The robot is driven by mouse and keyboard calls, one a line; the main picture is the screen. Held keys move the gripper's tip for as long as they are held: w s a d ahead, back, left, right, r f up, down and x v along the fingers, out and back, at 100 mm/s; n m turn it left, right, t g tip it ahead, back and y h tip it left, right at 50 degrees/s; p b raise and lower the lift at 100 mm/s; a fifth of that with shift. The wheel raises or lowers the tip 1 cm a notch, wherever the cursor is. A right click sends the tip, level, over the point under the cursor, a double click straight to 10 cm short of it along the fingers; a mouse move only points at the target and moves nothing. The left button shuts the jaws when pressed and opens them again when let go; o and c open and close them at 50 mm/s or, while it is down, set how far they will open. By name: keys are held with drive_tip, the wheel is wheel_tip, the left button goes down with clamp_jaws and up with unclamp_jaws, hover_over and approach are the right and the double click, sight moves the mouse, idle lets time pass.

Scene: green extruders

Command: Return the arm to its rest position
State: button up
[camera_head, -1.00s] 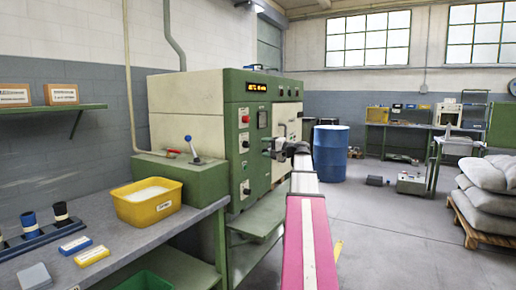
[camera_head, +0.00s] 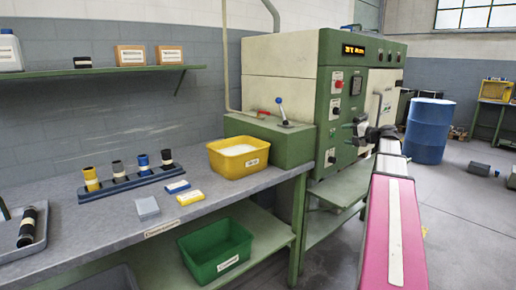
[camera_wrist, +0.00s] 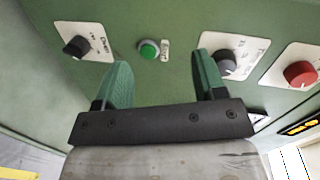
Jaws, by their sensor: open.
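My gripper (camera_wrist: 160,85) is open and empty in the wrist view, its two green fingers apart. It faces the green control panel (camera_wrist: 180,30) of the extruder. Between the fingers a green button (camera_wrist: 149,49) shows on the panel, with a black knob (camera_wrist: 76,46) to the left, another black knob (camera_wrist: 224,61) beside the right finger, and a red knob (camera_wrist: 299,73) at far right. In the head view my pink arm stretches toward the extruder (camera_head: 290,70), and its dark end is close in front of the panel. Whether the fingers touch the panel cannot be told.
A grey bench (camera_head: 95,228) at left holds a yellow bin (camera_head: 238,165), a rack of cylinders (camera_head: 128,186) and small boxes. A green crate (camera_head: 216,257) sits on its lower shelf. A blue barrel (camera_head: 428,132) stands right of the extruder.

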drive_tip(key=s+a+f+n+g+h, duration=0.1)
drive_tip(key=s+a+f+g, duration=0.2)
drive_tip(key=a+f, duration=0.45)
drive_tip(key=s+a+f+n+g+h, duration=0.1)
drive_tip(key=s+a+f+g+h, duration=0.3)
drive_tip(key=f, duration=0.7)
drive_tip(key=s+a+f+n+g+y, duration=0.1)
drive_tip(key=s+a+f, duration=0.2)
drive_tip(key=a+f, duration=0.5)
drive_tip(key=s+a+f+n+g+h, duration=0.2)
drive_tip(key=s+f+h, duration=0.1)
drive_tip(key=s+f, duration=0.5)
drive_tip(key=s+a+f+n+g+h, duration=0.2)
drive_tip(key=s+a+f+h, duration=0.1)
drive_tip(key=s+f, duration=0.4)
drive_tip(key=shift+s+f+n, duration=0.35)
drive_tip(key=shift+f+n, duration=0.05)
drive_tip(key=shift+f, duration=0.2)
drive_tip(key=shift+c, duration=0.3)
